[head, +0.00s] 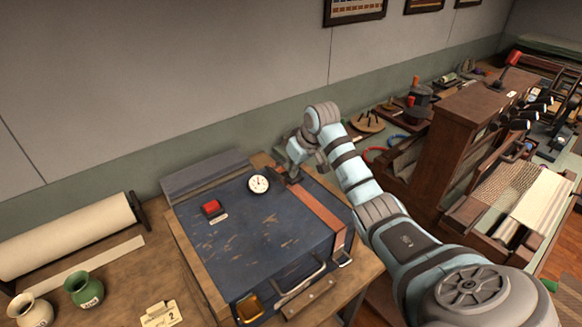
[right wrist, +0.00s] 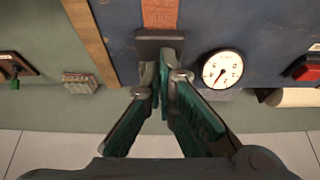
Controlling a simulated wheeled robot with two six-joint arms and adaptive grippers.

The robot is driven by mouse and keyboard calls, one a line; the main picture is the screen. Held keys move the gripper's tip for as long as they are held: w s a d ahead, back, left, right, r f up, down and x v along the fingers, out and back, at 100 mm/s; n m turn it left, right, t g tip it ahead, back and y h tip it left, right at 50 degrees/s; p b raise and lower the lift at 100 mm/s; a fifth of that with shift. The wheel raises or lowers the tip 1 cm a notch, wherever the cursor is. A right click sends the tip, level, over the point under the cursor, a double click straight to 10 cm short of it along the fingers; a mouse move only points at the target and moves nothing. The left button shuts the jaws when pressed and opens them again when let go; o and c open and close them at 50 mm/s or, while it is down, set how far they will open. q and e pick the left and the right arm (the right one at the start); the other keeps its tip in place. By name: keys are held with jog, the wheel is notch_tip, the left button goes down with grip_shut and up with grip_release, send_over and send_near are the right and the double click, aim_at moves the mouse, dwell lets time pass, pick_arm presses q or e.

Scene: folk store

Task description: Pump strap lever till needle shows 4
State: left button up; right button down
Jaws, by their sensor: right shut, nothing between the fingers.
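A worn dark blue case (head: 262,235) lies on a wooden table with a reddish-brown strap (head: 318,212) across its right side. The strap (right wrist: 160,12) runs into a dark metal buckle with a lever (right wrist: 160,38) in the right wrist view. A round white gauge (head: 259,184) sits beside the strap; it also shows in the wrist view (right wrist: 221,69). Its thin needle is visible, but I cannot read the number surely. My right gripper (right wrist: 164,85) is shut and empty, its fingertips close to the buckle; contact is unclear. My left gripper is out of view.
A red button (head: 211,208) is on the case left of the gauge. A cream roll (head: 65,236), two small jars (head: 84,289) and a card marked 2 (head: 160,314) are at left. A crowded wooden workbench (head: 455,150) stands to the right.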

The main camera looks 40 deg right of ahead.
jog(key=shift+r, duration=0.25)
notch_tip(320, 180, up, 3)
jog(key=shift+w+f+p, duration=0.1)
jog(key=shift+w+p, duration=0.05)
jog(key=shift+p, duration=1)
notch_tip(320, 180, up, 6)
jog(key=shift+f, duration=0.1)
